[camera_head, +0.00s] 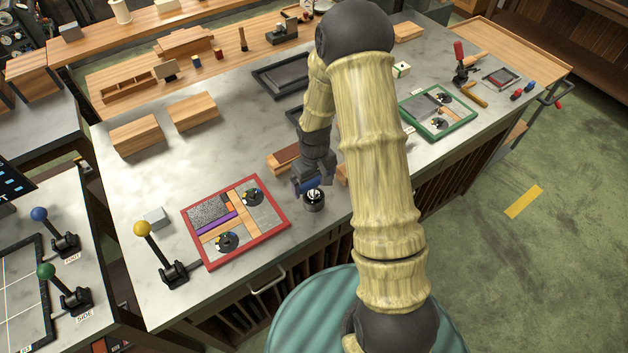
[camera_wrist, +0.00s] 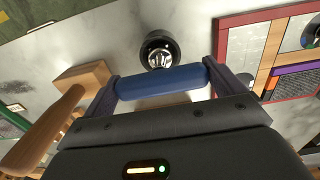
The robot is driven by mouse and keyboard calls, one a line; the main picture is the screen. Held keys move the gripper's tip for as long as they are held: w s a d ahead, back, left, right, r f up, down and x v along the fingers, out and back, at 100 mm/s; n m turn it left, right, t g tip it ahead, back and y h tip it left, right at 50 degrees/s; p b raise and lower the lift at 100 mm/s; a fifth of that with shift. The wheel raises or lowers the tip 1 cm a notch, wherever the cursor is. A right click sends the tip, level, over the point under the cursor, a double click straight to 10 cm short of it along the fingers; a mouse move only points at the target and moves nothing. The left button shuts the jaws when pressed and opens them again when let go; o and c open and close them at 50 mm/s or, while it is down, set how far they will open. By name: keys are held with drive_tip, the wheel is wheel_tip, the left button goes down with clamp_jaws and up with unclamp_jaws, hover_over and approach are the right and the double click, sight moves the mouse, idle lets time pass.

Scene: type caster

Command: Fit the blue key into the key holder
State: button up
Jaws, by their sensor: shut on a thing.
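The blue key shows in the wrist view as a blue cylinder (camera_wrist: 160,88) lying crosswise between my two fingers. My gripper (camera_wrist: 162,80) is shut on it, one finger at each end. In the head view my gripper (camera_head: 306,183) is low over the bench, with a little blue showing at it. A round black piece with a shiny metal centre (camera_head: 313,199), which looks like the key holder, stands on the bench close to my gripper. In the wrist view this holder (camera_wrist: 153,40) is just beyond the blue cylinder. Whether they touch, I cannot tell.
A red-framed board (camera_head: 208,255) lies left of the holder. A yellow-knobbed lever (camera_head: 143,229) stands at the bench's left. A wooden block (camera_head: 283,160) is behind my gripper. A green-framed board (camera_head: 467,122) lies to the right. The bench's front edge is near.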

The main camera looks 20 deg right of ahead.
drive_tip(key=shift+f, duration=0.3)
drive_tip(key=o, duration=1)
drive_tip(key=shift+o, duration=0.2)
drive_tip(key=shift+r, duration=0.15)
wheel_tip(320, 180, up, 17)
drive_tip(key=b, duration=0.3)
drive_tip(key=shift+b, duration=0.3)
drive_tip(key=s+f+m+t, duration=0.1)
drive_tip(key=s+m+t, duration=0.1)
drive_tip(key=s, duration=1.2)
drive_tip(key=shift+f+m+t, duration=0.25)
drive_tip(key=shift+m+t, duration=0.05)
drive_tip(key=shift+m, duration=0.5)
